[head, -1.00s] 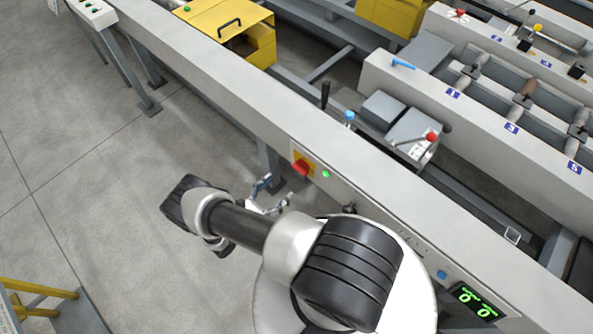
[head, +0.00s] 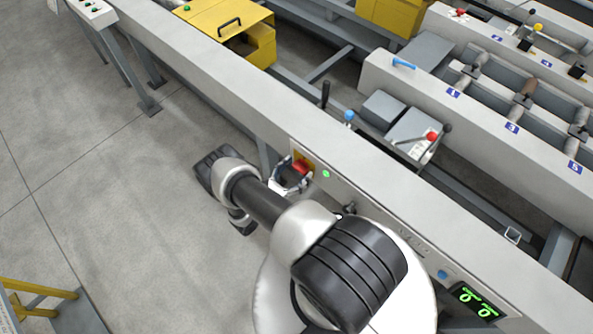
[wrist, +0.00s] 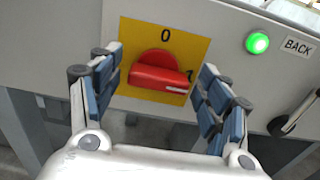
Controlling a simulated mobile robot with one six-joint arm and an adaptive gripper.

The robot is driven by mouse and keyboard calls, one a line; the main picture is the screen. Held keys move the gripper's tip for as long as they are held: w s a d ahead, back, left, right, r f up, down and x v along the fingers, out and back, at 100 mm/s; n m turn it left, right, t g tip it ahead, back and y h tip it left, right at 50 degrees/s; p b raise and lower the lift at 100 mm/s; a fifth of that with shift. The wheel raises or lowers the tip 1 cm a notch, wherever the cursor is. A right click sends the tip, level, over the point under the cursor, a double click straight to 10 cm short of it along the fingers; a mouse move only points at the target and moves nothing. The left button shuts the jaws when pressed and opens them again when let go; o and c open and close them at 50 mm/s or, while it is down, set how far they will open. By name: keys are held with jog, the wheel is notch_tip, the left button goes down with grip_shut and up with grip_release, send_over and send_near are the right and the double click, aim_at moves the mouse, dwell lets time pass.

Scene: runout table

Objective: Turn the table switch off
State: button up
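The table switch (wrist: 158,74) is a red rotary knob on a yellow plate (wrist: 186,36) on the table's grey front face. Its handle lies nearly level, with its white mark toward the "1" at the right; "0" is at the top of the plate. The switch (head: 302,167) also shows in the head view, partly behind my gripper. My gripper (wrist: 155,90) is open, one blue-padded finger on each side of the knob. No contact with the knob is visible. In the head view my gripper (head: 290,178) is right in front of the plate.
A lit green lamp (wrist: 257,43) sits right of the switch, beside a "BACK" label (wrist: 298,46) and a black selector (wrist: 290,118). A blue button (head: 442,274) and a green-digit display (head: 473,300) are farther right on the table face.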

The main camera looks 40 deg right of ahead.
jog(key=c, duration=0.9)
jog(key=shift+n+b, duration=0.4)
jog(key=shift+b, duration=0.05)
jog(key=n+b, duration=0.6)
jog(key=shift+w+f, duration=0.15)
jog(key=n+b, duration=0.2)
jog(key=n, duration=0.9)
jog(key=shift+w, duration=0.15)
jog(key=shift+n, duration=0.3)
